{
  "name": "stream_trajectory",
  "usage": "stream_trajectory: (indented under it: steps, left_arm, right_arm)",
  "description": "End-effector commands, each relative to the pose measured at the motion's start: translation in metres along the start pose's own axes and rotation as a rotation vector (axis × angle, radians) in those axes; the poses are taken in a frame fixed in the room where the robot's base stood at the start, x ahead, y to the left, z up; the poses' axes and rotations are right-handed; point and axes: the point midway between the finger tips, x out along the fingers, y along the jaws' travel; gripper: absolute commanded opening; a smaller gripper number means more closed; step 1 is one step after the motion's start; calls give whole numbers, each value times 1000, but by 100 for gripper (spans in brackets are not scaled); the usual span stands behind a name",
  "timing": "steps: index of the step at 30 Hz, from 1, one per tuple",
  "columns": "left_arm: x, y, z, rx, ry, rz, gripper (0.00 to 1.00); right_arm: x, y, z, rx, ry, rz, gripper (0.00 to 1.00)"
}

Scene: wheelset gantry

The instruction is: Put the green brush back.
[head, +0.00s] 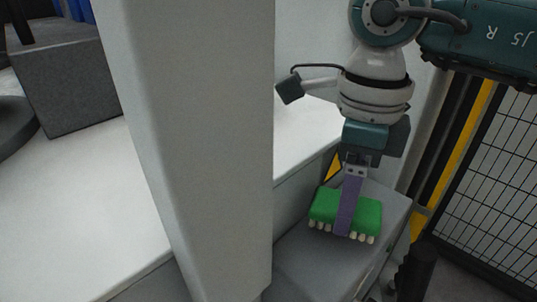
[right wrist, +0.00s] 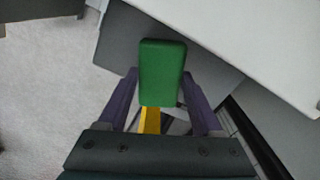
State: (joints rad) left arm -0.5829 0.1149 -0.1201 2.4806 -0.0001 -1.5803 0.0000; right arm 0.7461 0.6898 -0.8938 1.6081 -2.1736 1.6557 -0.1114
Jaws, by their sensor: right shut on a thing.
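The green brush (head: 369,216) has a green block body with pale bristle tufts pointing down. My right gripper (head: 348,218) has its purple fingers shut on the brush, with one finger across the near side of the block. The right wrist view shows the green block (right wrist: 162,72) between the two purple fingers of the right gripper (right wrist: 160,88). The brush is over a grey box-like surface (head: 312,265); I cannot tell whether the bristles touch it. My left gripper is not in view.
A pale column (head: 205,150) blocks much of the head view. A white surface (head: 70,215) lies behind it, with a grey block (head: 75,85) on it at the left. A black mesh fence (head: 495,170) and a yellow-black post (head: 463,140) stand at the right.

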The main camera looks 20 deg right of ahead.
Motion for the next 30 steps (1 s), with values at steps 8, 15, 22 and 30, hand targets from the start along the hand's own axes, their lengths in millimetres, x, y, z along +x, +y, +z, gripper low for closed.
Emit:
stream_trajectory:
  steps: [8, 15, 22, 30]
  left_arm:
    - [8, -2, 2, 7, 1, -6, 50]
    - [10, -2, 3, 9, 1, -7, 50]
    - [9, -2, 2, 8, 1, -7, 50]
    - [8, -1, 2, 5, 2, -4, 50]
  right_arm:
    - [28, 1, 0, -1, 0, 1, 22]
    - [30, 0, 0, -1, 1, 1, 68]
    - [29, 0, 0, 0, 1, 1, 94]
    - [28, 0, 0, 0, 1, 1, 97]
